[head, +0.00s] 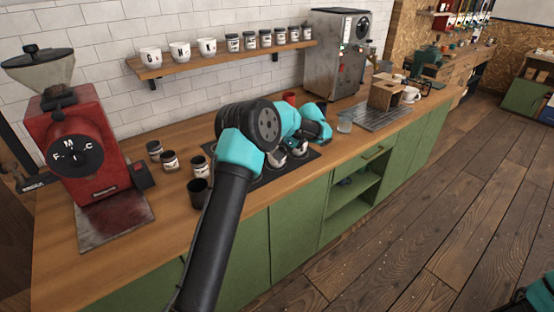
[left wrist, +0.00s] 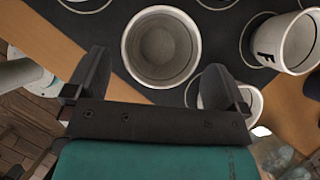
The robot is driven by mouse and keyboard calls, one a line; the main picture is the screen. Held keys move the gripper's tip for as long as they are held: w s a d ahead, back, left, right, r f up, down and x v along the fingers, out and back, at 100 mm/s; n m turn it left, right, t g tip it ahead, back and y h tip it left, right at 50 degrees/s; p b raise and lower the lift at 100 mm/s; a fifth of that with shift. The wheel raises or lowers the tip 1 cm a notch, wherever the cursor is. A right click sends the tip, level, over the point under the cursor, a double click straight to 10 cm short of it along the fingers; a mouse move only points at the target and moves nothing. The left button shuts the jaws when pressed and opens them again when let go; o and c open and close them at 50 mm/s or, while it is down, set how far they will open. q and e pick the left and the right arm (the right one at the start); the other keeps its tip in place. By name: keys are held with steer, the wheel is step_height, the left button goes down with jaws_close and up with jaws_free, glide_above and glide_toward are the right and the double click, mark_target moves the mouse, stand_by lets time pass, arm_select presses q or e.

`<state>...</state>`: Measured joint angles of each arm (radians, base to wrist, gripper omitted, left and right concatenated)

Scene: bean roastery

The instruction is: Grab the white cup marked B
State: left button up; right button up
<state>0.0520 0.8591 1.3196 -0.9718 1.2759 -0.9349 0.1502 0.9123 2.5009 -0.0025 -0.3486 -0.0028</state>
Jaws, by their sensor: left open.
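In the left wrist view my left gripper (left wrist: 158,80) is open, with one finger on each side of a white cup (left wrist: 160,45) seen from above. This cup is empty and upright, and no letter shows on it, so I cannot tell if it is the one marked B. A white cup marked F (left wrist: 288,42) stands to the right. Another white cup (left wrist: 248,100) is partly hidden behind the right finger. In the head view white cups (head: 278,158) show below my left wrist, and their letters are hidden.
The cups stand on a dark mat (head: 245,183) on the wooden counter. Small labelled jars (head: 170,160) and a dark cup (head: 198,192) are to the left, near the red grinder (head: 85,150). A clear glass (head: 345,122) is to the right. Lettered white cups (head: 150,57) are on the wall shelf.

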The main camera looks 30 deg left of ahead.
arm_select(q)
steer(key=x, duration=0.4)
steer(key=shift+a+f, duration=0.2)
steer(key=c, duration=0.9)
